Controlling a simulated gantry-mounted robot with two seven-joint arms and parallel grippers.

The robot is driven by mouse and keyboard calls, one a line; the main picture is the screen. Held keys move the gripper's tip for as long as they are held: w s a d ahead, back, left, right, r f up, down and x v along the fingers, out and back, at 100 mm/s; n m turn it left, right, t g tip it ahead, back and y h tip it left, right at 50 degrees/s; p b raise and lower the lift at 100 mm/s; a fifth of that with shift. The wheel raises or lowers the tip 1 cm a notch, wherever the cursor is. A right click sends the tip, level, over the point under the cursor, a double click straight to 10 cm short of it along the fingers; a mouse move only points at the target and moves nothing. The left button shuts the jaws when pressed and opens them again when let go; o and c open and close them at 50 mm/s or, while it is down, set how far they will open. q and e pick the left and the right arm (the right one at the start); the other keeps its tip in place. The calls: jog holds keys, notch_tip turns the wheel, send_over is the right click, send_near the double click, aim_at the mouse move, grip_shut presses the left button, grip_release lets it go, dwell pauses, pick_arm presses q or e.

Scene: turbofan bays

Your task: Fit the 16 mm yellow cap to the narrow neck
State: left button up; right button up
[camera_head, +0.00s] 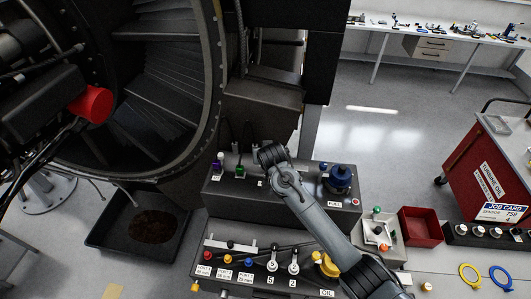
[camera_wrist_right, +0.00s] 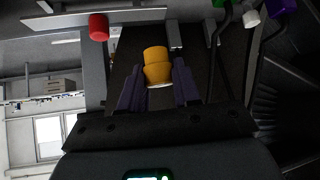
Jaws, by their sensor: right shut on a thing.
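My right arm reaches in from the lower right in the head view, and its wrist end (camera_head: 270,154) is over the rear box (camera_head: 285,205). Its fingertips are hidden there. In the right wrist view my right gripper (camera_wrist_right: 158,88) is shut on a yellow cap (camera_wrist_right: 157,66), with one dark finger on each side. The cap has a stepped body and a pale lower edge. The narrow neck is not clearly visible. A small yellow cap (camera_head: 228,259) sits on the front box between a red and a blue one. My left gripper is not in view.
The rear box carries a purple cap (camera_head: 217,165), a green cap (camera_head: 240,171) and a large blue cap (camera_head: 340,178). The front box (camera_head: 260,283) has levers and a big yellow cap near OIL. A red bin (camera_head: 421,226) stands right. The engine casing (camera_head: 214,60) rises left.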

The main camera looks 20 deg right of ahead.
jog(key=shift+f+b, duration=0.8)
jog(key=shift+f, duration=0.5)
jog(key=shift+f+b, duration=0.75)
jog(key=shift+f, duration=0.85)
jog(key=shift+p, duration=0.35)
jog(key=shift+p, duration=0.55)
jog(key=shift+f+b, duration=0.45)
jog(key=shift+f, duration=0.35)
